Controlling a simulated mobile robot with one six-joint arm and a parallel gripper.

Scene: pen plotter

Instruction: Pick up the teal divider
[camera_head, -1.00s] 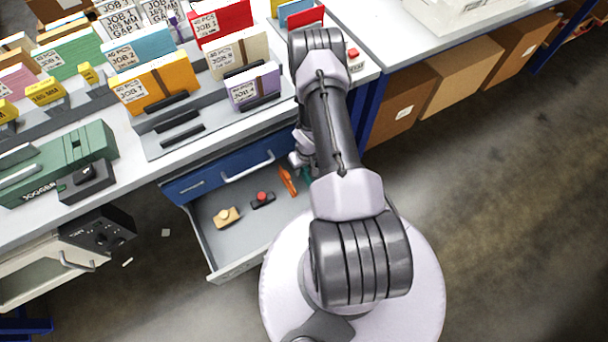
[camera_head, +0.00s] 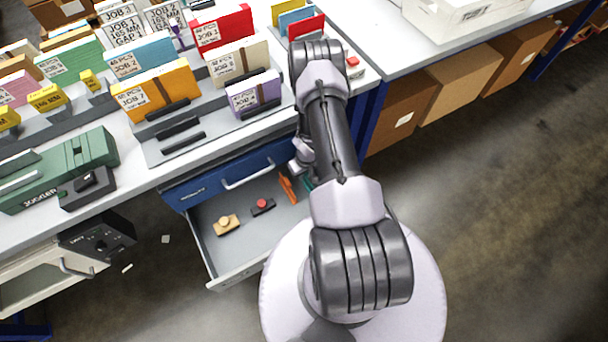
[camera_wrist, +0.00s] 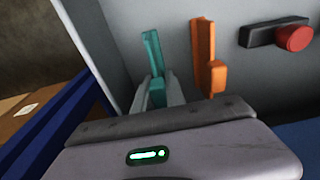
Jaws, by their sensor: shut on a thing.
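The divider's upper part sticks out beyond the fingers. In the head view only a sliver of the teal divider (camera_head: 308,184) shows beside my arm, and my fingers are hidden there.
An orange divider (camera_wrist: 204,58) stands close to the right of the teal one. A black block with a red knob (camera_wrist: 293,38) and a tan block (camera_head: 227,225) lie farther left in the drawer (camera_head: 222,262) in the head view. The blue cabinet (camera_head: 190,186) rises behind it.

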